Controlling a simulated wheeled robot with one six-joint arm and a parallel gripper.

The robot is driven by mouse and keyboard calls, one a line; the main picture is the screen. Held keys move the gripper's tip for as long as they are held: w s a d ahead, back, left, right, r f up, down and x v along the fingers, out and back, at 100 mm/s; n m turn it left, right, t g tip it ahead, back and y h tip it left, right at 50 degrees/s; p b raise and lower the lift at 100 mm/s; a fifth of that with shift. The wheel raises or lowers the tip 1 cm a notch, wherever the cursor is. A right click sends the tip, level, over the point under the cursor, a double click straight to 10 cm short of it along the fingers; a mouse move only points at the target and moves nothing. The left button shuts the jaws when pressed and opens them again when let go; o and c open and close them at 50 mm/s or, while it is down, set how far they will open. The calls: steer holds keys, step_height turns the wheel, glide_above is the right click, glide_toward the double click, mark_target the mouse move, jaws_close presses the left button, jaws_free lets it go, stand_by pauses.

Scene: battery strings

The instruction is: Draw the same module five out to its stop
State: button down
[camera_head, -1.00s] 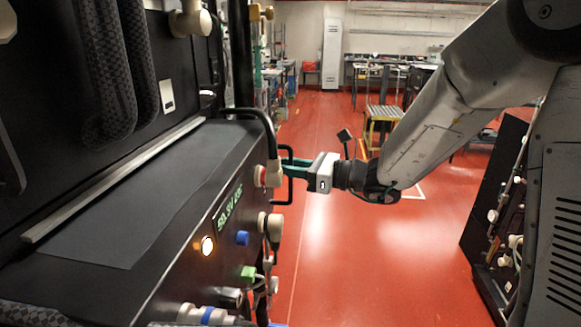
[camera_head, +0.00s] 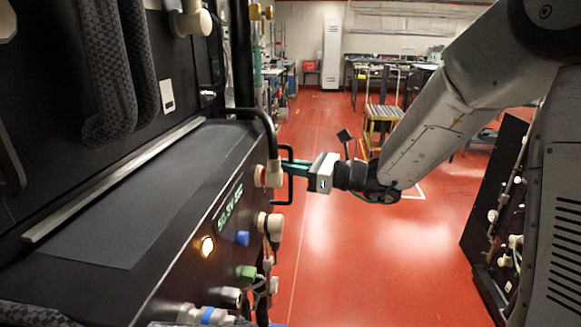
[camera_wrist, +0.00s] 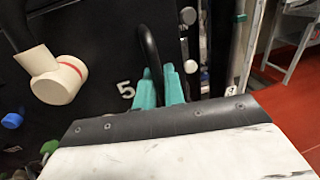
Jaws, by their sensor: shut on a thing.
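Module five (camera_head: 185,200) is the black box at the left of the head view, with a grey top, a green lit readout and a glowing amber lamp. A white "5" shows on its front in the wrist view (camera_wrist: 126,90). Its black handle (camera_head: 290,178) stands out from the front. My gripper (camera_head: 290,168) is shut on this handle. In the wrist view its green fingers (camera_wrist: 162,88) flank the black handle bar (camera_wrist: 150,50). The module's top stands out in front of the dark rack; whether it is at its stop cannot be told.
Blue and green plugs (camera_head: 245,255) sit lower. Open red floor (camera_head: 360,260) lies to the right, before another dark rack (camera_head: 495,215).

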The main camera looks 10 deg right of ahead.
stand_by(0.7)
steer(key=shift+v, duration=1)
steer(key=c, duration=1.6)
jaws_free()
steer(key=shift+w+d, duration=0.15)
steer(key=shift+d, duration=0.15)
steer(key=shift+a, duration=0.15)
steer(key=v, duration=0.7)
steer(key=shift+d, duration=0.4)
steer(key=shift+f, duration=0.1)
